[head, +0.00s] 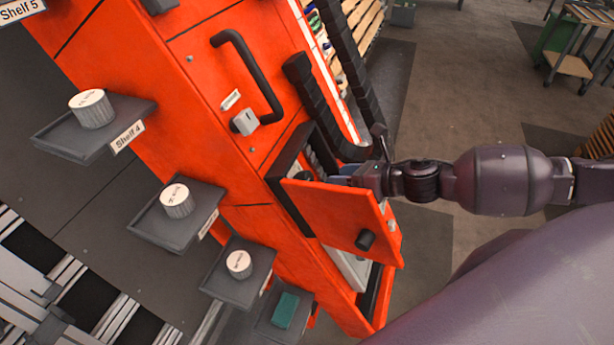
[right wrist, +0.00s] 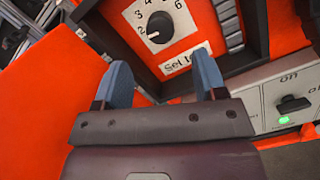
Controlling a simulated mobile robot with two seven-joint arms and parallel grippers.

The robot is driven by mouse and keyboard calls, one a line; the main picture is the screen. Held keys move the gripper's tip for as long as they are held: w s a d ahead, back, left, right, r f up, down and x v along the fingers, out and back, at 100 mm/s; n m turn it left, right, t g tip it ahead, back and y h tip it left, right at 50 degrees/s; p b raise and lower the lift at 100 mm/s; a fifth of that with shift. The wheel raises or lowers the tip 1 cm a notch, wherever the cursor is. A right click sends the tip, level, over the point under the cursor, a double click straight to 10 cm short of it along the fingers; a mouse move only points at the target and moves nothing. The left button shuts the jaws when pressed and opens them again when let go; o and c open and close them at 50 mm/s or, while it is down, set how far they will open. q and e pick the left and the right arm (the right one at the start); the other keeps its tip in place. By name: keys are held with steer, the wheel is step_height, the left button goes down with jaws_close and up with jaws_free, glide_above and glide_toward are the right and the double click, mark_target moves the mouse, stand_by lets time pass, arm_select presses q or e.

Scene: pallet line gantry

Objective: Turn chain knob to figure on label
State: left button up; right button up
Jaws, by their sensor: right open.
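The chain knob (right wrist: 160,27) is a round black knob on a white dial plate with figures around it, inside a dark-framed recess in the right wrist view. I cannot tell for sure which figure it points to. The white label (right wrist: 184,60) below it begins "Set to"; its right end is hidden behind a finger. My right gripper (right wrist: 162,76) is open, its two blue fingers apart, with the knob beyond them and nothing between them. In the head view my right gripper (head: 343,178) reaches into the recess behind the open orange door, partly hidden. My left gripper is not in view.
The orange door (head: 335,215) with a black pull stands open in front of the recess. A switch panel (right wrist: 290,105) marked "on" with a green light sits at right. Small shelves (head: 95,130) with round white-topped items stand at left. A black handle (head: 250,75) is above.

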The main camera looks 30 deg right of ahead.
mark_target(310, 178)
steer(key=x, duration=0.9)
steer(key=shift+p, duration=0.3)
steer(key=shift+c, duration=0.3)
